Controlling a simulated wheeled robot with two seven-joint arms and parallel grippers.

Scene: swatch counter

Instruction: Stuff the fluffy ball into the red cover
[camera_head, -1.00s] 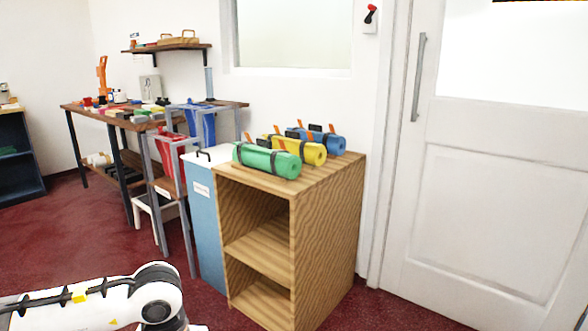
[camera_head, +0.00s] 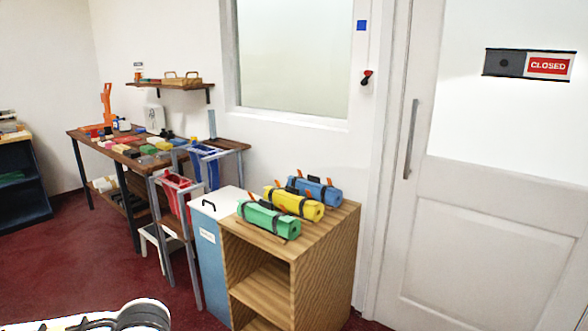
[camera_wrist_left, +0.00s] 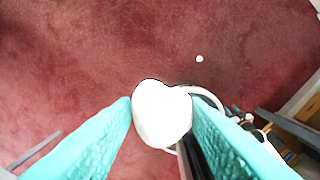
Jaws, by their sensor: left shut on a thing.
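A white, rounded, heart-shaped thing, which looks like the fluffy ball (camera_wrist_left: 161,113), sits between the teal fingers of my left gripper (camera_wrist_left: 162,108) in the left wrist view. The gripper is shut on it, above the red floor. In the head view the left gripper is out of the picture; only part of my left arm shows at the bottom left. A red open-topped pouch, likely the red cover (camera_head: 178,196), hangs in a grey stand left of the blue bin, well apart from my arm. Its inside is mostly hidden. My right gripper is in neither view.
A blue pouch (camera_head: 206,168) hangs behind the red one. A blue bin (camera_head: 209,250) with a white lid and a wooden shelf unit (camera_head: 330,262) with rolled mats stand to the right. A cluttered workbench (camera_head: 76,132) is behind. Red floor (camera_head: 60,250) is clear at left.

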